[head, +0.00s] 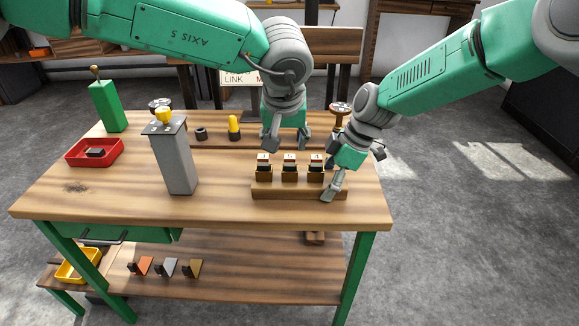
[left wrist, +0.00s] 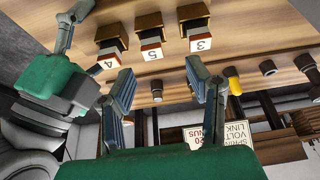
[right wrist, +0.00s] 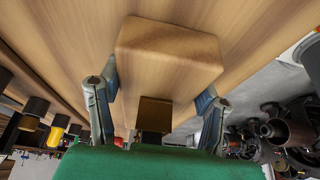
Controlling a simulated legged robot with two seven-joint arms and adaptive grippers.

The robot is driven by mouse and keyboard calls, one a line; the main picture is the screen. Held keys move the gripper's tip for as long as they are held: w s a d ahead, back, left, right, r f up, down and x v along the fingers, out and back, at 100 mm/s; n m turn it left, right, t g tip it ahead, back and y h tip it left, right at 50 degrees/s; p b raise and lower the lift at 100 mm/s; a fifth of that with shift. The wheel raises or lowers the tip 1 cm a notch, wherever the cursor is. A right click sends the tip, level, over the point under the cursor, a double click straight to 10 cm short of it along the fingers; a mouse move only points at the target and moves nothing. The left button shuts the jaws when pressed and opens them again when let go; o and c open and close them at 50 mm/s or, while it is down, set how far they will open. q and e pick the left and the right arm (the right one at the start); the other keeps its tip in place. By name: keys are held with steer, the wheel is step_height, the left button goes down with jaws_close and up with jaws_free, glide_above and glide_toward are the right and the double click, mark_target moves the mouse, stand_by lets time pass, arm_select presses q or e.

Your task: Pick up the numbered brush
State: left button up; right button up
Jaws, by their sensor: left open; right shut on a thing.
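Three numbered brushes stand in a row on a wooden rack (head: 275,190). In the left wrist view their plates read 4 (left wrist: 106,64), 5 (left wrist: 152,52) and 3 (left wrist: 200,43). In the head view they are the left brush (head: 264,173), the middle brush (head: 289,173) and the right brush (head: 316,173). My left gripper (head: 287,143) is open and empty, above and behind the row; its spread fingers (left wrist: 161,88) show in its own view. My right gripper (head: 352,176) is shut on the rack's right end (right wrist: 170,45). A brass brush body (right wrist: 155,113) shows beyond it.
A grey post (head: 172,160) with a yellow top stands left of the rack. A red tray (head: 95,151) and green block (head: 107,107) are at the far left. A yellow-topped piece (head: 234,127) stands behind. The tabletop between post and rack is clear.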

mark_target(289, 157)
arm_select(q)
steer(key=shift+s+d+x, duration=0.1)
steer(key=shift+d+x, duration=0.05)
steer(key=shift+x, duration=0.85)
steer(key=shift+s+d+x, duration=0.1)
steer(key=shift+x, duration=0.85)
steer(key=shift+s+d+x, duration=0.1)
steer(key=shift+d+x, duration=0.05)
steer(key=shift+x, duration=0.85)
jaws_close()
